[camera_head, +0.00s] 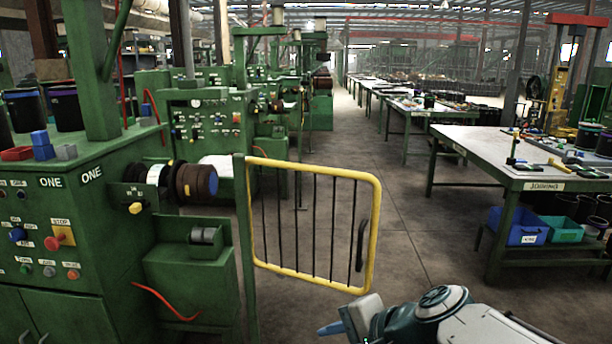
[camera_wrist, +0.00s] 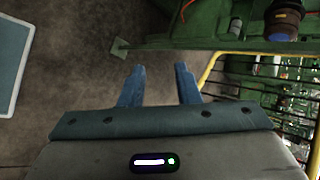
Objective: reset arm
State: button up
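My gripper (camera_wrist: 160,84) shows in the wrist view with its two blue fingers spread apart. Nothing is between them but the bare floor and the base of a green machine beyond. In the head view my arm comes in at the bottom right, and a blue fingertip (camera_head: 331,328) points left, low in front of the yellow gate. The gripper is apart from the gate and the machine.
A yellow-framed gate (camera_head: 318,166) with black bars hangs on a green post and stands out into the aisle. Green machine ONE (camera_head: 55,225) is at the left. The aisle between is clear.

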jog(key=s+d+r+n+g+h+p, duration=0.3)
jog(key=s+d+n+h+p, duration=0.3)
jog(key=d+n, duration=0.4)
jog(key=shift+r+n+h+p, duration=0.15)
jog(key=shift+n+h+p, duration=0.15)
jog(key=shift+h+p, duration=0.3)
dwell(0.7)
